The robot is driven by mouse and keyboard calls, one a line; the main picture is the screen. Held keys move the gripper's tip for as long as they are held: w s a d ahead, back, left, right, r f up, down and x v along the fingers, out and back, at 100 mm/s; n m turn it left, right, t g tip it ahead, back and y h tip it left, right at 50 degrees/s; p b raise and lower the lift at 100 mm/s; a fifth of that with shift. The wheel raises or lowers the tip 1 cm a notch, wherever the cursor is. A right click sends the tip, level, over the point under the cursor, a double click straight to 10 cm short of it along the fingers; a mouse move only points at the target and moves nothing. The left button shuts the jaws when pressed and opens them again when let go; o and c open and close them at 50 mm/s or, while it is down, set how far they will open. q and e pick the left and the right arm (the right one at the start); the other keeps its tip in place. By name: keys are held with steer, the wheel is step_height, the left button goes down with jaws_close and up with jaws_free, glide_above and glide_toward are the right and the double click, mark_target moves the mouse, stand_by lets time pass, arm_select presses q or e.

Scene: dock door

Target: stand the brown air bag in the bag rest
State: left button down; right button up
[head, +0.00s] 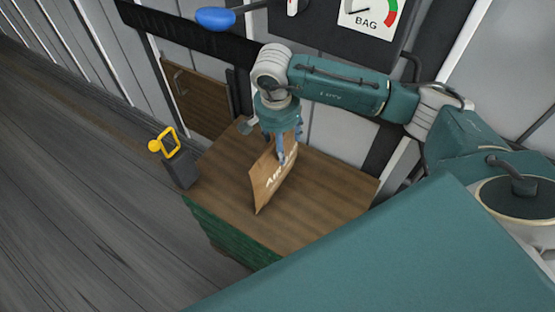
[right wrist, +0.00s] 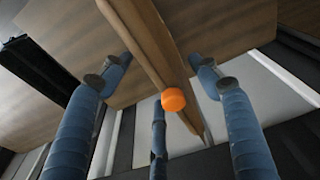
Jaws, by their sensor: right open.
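The brown air bag (head: 267,180), with white lettering on its face, stands on edge and slightly tilted on the wooden table top (head: 325,190). My right gripper (head: 282,152) is at the bag's upper part, coming down from above. In the right wrist view its blue fingers are spread on both sides of the bag's long narrow edge (right wrist: 146,38), with gaps visible. An orange cap (right wrist: 173,99) shows on that edge. I cannot make out the bag rest; the bag and gripper may hide it. My left gripper is not in view.
A dark grey box with a yellow loop (head: 169,142) is at the table's left edge. A blue object (head: 215,18) and a BAG gauge (head: 372,14) are on the wall above. The table's right part is clear. A wooden panel (head: 197,97) stands behind.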

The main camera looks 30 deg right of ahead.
steer(key=f, duration=0.1)
steer(key=f+p, duration=0.1)
steer(key=f, duration=0.1)
steer(key=f+p, duration=0.1)
steer(key=f, duration=0.1)
steer(key=shift+w+d, duration=0.2)
steer(key=shift+w, duration=0.15)
steer(key=shift+c, duration=0.8)
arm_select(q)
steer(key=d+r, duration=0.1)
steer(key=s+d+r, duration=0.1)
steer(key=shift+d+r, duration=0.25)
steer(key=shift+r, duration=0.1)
arm_select(e)
jaws_close()
